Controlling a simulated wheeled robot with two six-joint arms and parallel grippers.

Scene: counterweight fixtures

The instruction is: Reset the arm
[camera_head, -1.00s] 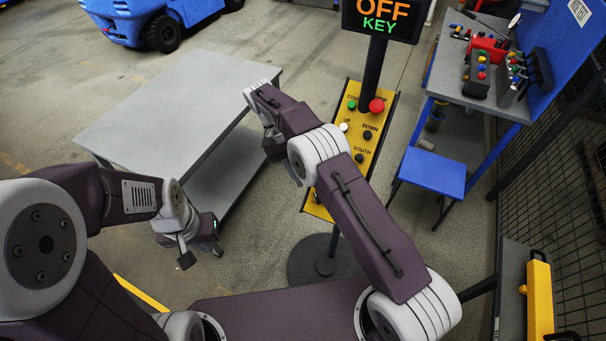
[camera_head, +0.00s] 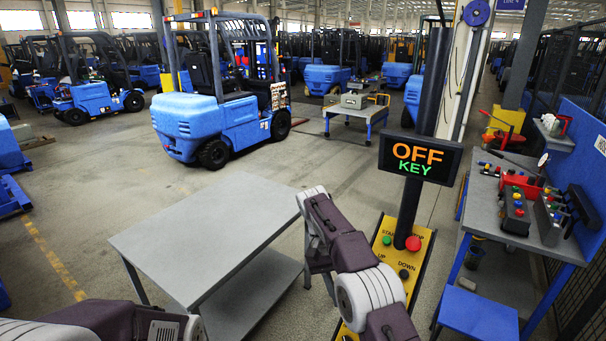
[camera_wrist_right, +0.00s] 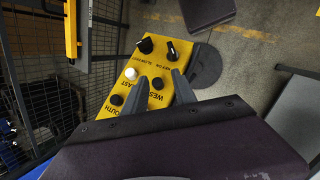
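A yellow control panel (camera_head: 421,262) stands on a post right of centre in the head view, with a green button (camera_head: 387,240), a red stop button (camera_head: 413,243) and a black button (camera_head: 404,274). A sign (camera_head: 421,160) above it reads OFF KEY. My right arm covers the panel's lower part. In the right wrist view, my right gripper (camera_wrist_right: 161,77) is open, its two dark fingers apart and empty over the panel. Two black knobs (camera_wrist_right: 170,51), a white button (camera_wrist_right: 130,74) and several black buttons show there. Whether the fingers touch the panel I cannot tell. My left gripper is outside the views.
A grey table (camera_head: 205,230) stands left of the panel. A blue bench (camera_head: 545,218) with control boxes is at the right, with a blue stool (camera_head: 478,313) before it. A blue forklift (camera_head: 215,110) stands behind. Open floor lies between the forklift and the table.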

